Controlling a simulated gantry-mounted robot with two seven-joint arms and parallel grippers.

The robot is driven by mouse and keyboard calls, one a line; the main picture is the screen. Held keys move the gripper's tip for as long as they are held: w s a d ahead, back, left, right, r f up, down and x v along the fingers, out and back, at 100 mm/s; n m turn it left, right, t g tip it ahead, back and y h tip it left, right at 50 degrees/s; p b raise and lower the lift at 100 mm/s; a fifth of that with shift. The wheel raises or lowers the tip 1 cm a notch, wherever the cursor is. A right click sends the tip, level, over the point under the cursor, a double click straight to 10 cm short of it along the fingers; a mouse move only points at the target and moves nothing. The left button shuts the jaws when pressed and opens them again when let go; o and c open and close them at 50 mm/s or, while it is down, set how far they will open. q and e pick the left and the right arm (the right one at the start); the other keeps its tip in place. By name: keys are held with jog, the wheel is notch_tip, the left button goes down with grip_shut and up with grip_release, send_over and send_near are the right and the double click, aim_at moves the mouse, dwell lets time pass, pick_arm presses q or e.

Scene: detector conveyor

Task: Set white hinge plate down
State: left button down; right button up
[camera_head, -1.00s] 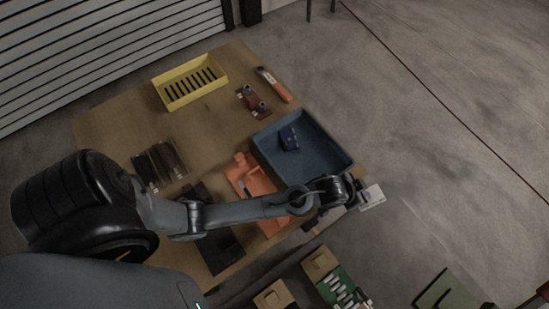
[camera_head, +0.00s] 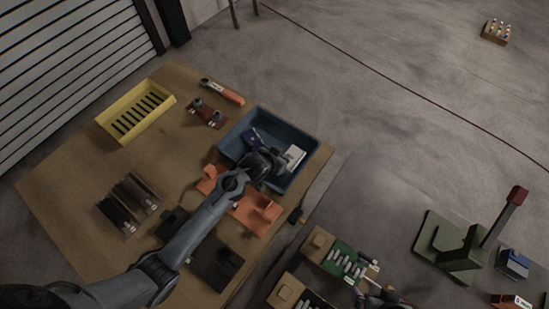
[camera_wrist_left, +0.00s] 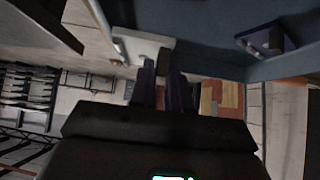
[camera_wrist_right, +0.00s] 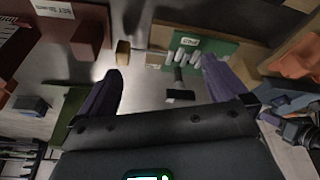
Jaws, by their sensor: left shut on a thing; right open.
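The white hinge plate (camera_head: 293,157) is at the right part of the blue bin (camera_head: 307,170) in the head view; I cannot tell whether it touches the floor of the bin. My left gripper (camera_head: 277,161) is shut on the plate. In the left wrist view the pale plate (camera_wrist_left: 148,47) shows at the tips of the closed fingers (camera_wrist_left: 164,68), beside the blue bin wall. A dark blue box (camera_head: 255,138) lies in the bin, left of the plate. My right gripper (camera_wrist_right: 165,88) is open and empty, near a green board (camera_wrist_right: 205,47).
The wooden table also holds a yellow slotted tray (camera_head: 136,112), an orange-handled tool (camera_head: 222,92), a red-brown bracket (camera_head: 205,112) and an orange fixture (camera_head: 257,213) close to the bin. A green stand (camera_head: 452,242) with a red-tipped lever is at the right.

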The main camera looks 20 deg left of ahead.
pick_arm(q)
jog(key=a+f, duration=0.1)
jog(key=w+a, duration=0.1)
jog(key=shift+a+f, duration=0.35)
jog(key=shift+a, duration=0.05)
jog(key=shift+f+b, duration=0.3)
jog(key=shift+f, duration=1.7)
jog(key=c, duration=1.1)
grip_release()
jog(key=shift+f, duration=0.15)
